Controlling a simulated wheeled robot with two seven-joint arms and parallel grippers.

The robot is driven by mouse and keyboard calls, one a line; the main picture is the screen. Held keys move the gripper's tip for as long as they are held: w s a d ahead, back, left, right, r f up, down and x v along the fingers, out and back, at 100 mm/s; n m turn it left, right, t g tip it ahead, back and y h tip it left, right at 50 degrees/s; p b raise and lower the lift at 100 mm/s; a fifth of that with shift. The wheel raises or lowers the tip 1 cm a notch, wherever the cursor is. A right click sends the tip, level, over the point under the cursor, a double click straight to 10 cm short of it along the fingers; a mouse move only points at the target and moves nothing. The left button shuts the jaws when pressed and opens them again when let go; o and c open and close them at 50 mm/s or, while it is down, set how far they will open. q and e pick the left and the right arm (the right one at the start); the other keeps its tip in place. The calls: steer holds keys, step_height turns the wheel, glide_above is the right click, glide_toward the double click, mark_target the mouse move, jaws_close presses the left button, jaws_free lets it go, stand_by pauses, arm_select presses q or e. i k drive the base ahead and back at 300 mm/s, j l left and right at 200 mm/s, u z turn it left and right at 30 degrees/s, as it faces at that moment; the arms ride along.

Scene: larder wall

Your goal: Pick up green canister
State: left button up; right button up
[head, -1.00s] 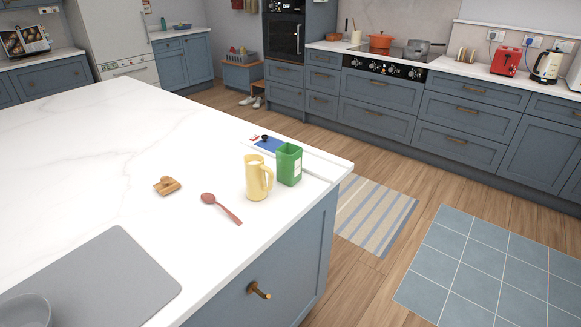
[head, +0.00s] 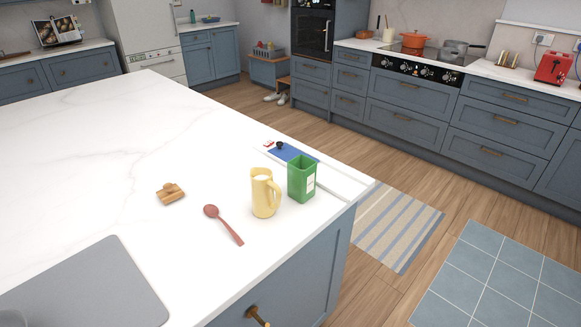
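The green canister (head: 301,178) stands upright on the white island worktop, near its right-hand corner. It is square and open at the top, with a pale label on its right side. A yellow jug (head: 264,195) stands just to its left, its handle on the side facing the canister. Neither of my grippers shows in the head view.
A red-brown spoon (head: 224,225), a small wooden piece (head: 170,194) and a grey mat (head: 88,290) lie on the island worktop (head: 110,150). A blue item (head: 290,153) lies behind the canister.

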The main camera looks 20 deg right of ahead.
mark_target(302, 179)
steer(key=i+l+u, duration=0.35)
steer(key=l, duration=0.3)
steer(key=i+l+u, duration=0.2)
steer(key=l, duration=0.15)
steer(key=l+u, duration=0.15)
steer(key=l, duration=0.2)
steer(key=i+l+u, duration=0.2)
steer(key=l, duration=0.2)
